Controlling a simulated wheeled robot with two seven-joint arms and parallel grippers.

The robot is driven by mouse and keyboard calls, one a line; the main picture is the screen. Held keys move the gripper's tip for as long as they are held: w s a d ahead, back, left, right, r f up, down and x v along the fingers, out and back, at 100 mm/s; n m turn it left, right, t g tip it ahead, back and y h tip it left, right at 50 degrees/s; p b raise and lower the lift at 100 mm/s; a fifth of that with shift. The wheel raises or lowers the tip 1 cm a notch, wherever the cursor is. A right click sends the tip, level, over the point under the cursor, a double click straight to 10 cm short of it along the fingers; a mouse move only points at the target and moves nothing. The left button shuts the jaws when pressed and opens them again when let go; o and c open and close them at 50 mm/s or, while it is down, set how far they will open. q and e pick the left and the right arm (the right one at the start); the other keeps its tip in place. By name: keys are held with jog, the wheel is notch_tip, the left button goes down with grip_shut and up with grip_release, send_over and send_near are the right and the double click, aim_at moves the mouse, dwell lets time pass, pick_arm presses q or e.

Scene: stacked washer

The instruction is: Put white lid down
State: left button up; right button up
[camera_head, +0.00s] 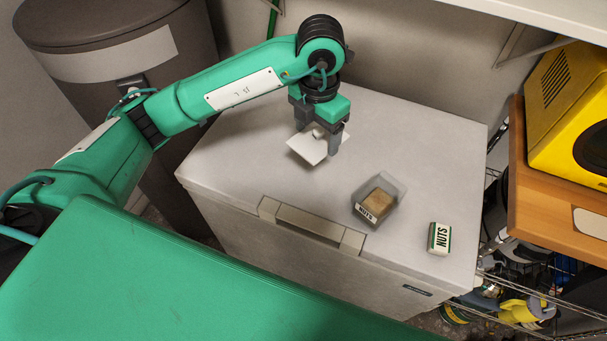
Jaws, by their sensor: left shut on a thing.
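The white lid (305,150) is a small square plate with a knob. My left gripper (321,138) is shut on its knob, above the left-middle part of the white chest's top. I cannot tell whether the lid touches the surface. An open clear container (379,199) with a NUTS label and brown contents stands to the right of and nearer than the gripper. My right gripper is not in view.
The chest (420,130) has a broad clear top and a front handle (310,224). A dark bin (120,45) is at left. A yellow appliance (570,100) sits on a wooden shelf (550,215) at right.

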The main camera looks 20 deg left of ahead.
pick_arm(q)
jog(key=p, duration=0.3)
send_over(314, 190)
notch_tip(314, 190, down, 13)
jog(key=shift+f, duration=0.45)
notch_tip(314, 190, down, 4)
jog(key=shift+r+p, duration=0.1)
jog(key=shift+p, duration=0.6)
jog(key=shift+f, duration=0.35)
jog(key=shift+f, duration=0.1)
jog(key=shift+f, duration=0.15)
jog(key=o, duration=0.9)
jog(key=shift+o, duration=0.2)
